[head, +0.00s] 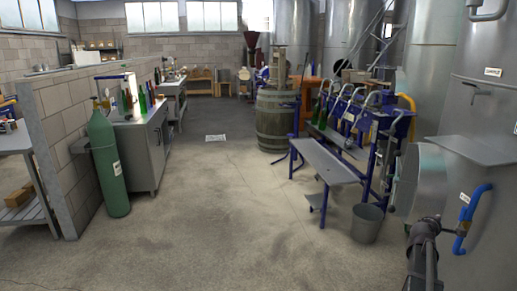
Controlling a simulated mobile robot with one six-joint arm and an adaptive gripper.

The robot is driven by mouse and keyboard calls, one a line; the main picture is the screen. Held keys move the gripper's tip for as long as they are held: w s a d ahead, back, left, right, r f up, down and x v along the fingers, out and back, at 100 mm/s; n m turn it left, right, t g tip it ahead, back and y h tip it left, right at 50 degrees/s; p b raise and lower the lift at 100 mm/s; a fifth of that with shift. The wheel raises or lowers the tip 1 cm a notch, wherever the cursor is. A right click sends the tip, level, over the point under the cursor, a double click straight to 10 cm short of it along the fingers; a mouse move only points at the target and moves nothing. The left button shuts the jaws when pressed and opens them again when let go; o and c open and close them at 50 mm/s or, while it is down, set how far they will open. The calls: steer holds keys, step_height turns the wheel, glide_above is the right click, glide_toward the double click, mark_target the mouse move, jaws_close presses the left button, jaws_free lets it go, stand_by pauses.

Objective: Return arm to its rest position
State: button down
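I cannot make out my gripper in the head view, and no fingertips show. A dark grey jointed piece (424,250) stands at the lower right edge, in front of a steel tank. I cannot tell whether it is a tank fitting or part of my arm. Nothing held is visible.
Open concrete floor (235,215) lies ahead. On the left are a green gas cylinder (108,165), a block wall (72,130) and a steel cabinet (142,155). On the right are a blue-framed filling bench (325,162), a bucket (367,222) and a steel tank (480,115). A barrel (275,122) stands beyond.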

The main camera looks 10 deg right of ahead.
steer(key=s+a+f+m+g+y, duration=0.1)
steer(key=a+f+m+y, duration=0.2)
steer(key=a, duration=0.7)
steer(key=a+f+m+g+y, duration=0.2)
steer(key=a+f, duration=0.2)
steer(key=a, duration=0.6)
steer(key=s+a+f+m+g+y, duration=0.1)
steer(key=a+f+m+y, duration=0.2)
steer(key=a, duration=0.7)
steer(key=s+a+f+m+g+y, duration=0.15)
steer(key=s+a, duration=0.25)
steer(key=a, duration=0.5)
steer(key=s+a+f+g+y, duration=0.15)
steer(key=s+a, duration=0.25)
steer(key=a, duration=0.4)
steer(key=s+a+f+g+y, duration=0.15)
steer(key=s+a, duration=0.25)
steer(key=a, duration=0.5)
step_height(320, 180, up, 19)
steer(key=p, duration=2)
steer(key=shift+r+y, duration=0.2)
steer(key=shift+y, duration=0.15)
